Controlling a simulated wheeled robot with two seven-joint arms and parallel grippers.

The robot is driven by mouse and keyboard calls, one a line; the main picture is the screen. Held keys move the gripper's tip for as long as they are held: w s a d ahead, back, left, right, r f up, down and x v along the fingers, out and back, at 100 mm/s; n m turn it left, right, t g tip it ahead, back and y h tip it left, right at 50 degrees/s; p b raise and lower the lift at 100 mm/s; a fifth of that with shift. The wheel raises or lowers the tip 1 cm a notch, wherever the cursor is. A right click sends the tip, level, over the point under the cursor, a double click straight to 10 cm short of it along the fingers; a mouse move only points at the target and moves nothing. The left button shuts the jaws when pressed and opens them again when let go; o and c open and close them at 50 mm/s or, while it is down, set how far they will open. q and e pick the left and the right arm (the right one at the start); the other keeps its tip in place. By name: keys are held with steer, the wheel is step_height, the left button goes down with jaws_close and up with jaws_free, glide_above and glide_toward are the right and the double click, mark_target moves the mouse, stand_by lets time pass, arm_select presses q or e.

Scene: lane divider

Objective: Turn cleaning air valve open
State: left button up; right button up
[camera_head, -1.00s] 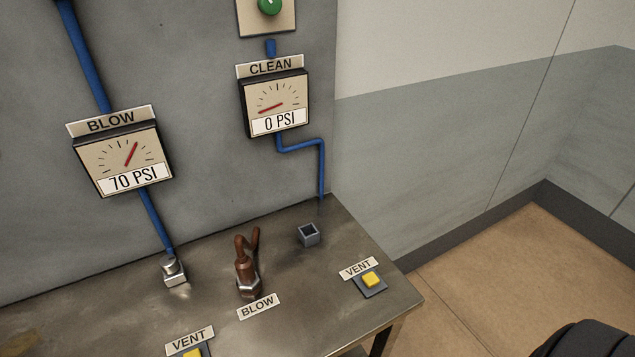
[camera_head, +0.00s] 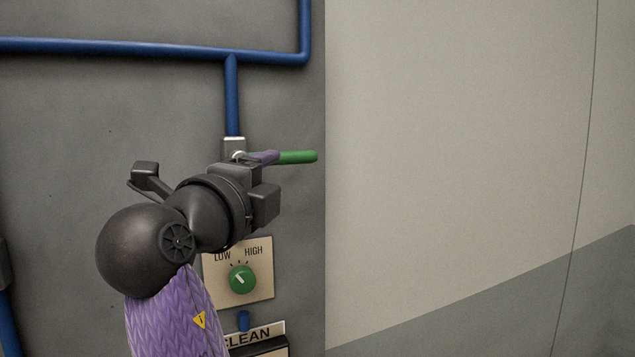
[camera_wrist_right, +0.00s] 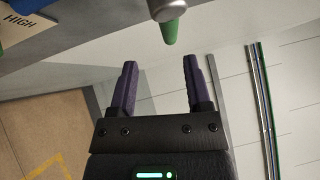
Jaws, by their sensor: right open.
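The cleaning air valve (camera_head: 235,146) is a silver fitting on the blue pipe above the CLEAN sign, with a green handle (camera_head: 298,157) pointing right, roughly horizontal. In the right wrist view the green handle end (camera_wrist_right: 170,30) is beyond the fingertips, between them from side to side. My right gripper (camera_head: 268,158) is at the valve, with one purple finger overlapping the handle's inner part. In its wrist view the right gripper (camera_wrist_right: 158,65) is open, with nothing between its fingers. Whether it touches the handle is unclear. My left gripper is out of view.
A LOW/HIGH panel with a green knob (camera_head: 242,279) is just below my right gripper. The CLEAN sign (camera_head: 255,335) is lower, partly hidden by my arm. Blue pipes (camera_head: 150,49) run along the grey panel. Space to the right is clear up to the wall.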

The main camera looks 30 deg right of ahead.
mark_target(289, 160)
steer(key=shift+w+d+r+p, duration=0.3)
steer(key=shift+w+d+r, duration=0.1)
steer(key=shift+r, duration=0.1)
steer(key=p+x, duration=0.1)
steer(key=x, duration=0.2)
steer(key=p+x, duration=0.2)
steer(key=x, duration=0.1)
steer(key=shift+s+r, duration=0.15)
steer(key=shift+r, duration=0.1)
steer(key=shift+d+p, duration=0.2)
steer(key=shift+p, duration=0.1)
steer(key=shift+a, duration=0.15)
steer(key=shift+c, duration=0.6)
steer(key=shift+f, duration=0.1)
jaws_close()
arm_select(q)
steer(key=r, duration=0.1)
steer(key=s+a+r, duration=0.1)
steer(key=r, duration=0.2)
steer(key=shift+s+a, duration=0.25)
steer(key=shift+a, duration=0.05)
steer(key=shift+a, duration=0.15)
